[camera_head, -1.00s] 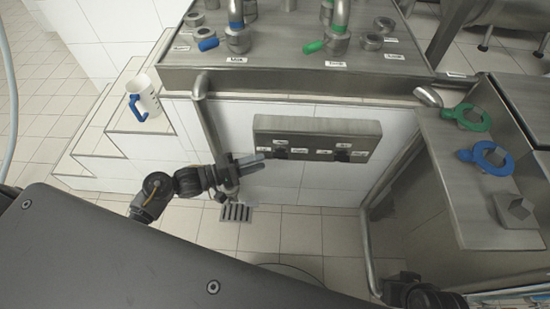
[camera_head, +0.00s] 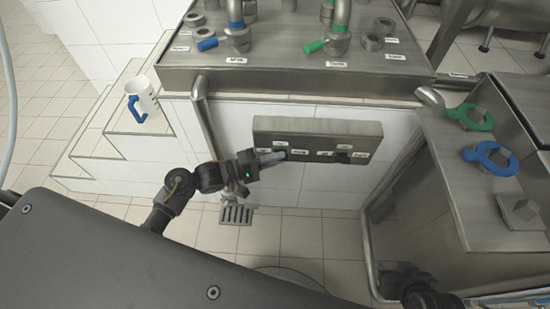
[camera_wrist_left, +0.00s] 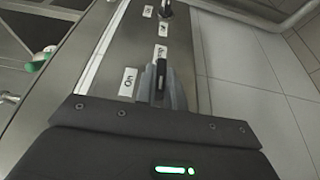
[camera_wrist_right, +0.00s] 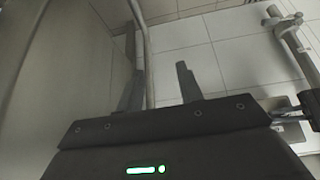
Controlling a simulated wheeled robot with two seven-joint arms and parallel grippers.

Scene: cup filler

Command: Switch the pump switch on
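The steel switch panel (camera_head: 330,148) on the tiled wall carries two black switches with small white labels, too small to read surely in the head view. My left gripper (camera_head: 272,158) is at the left switch. In the left wrist view its two grey fingers (camera_wrist_left: 162,88) stand close together on either side of that black switch (camera_wrist_left: 161,72), and appear shut on it. The right switch (camera_head: 342,156) is free. My right gripper (camera_wrist_right: 158,80) is open and empty, low at the right in the head view.
A white cup with a blue handle (camera_head: 144,100) stands on the tiled steps at left. A steel counter (camera_head: 290,80) with blue and green valves is above the panel. A side table (camera_head: 465,205) at right holds green and blue ring tools.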

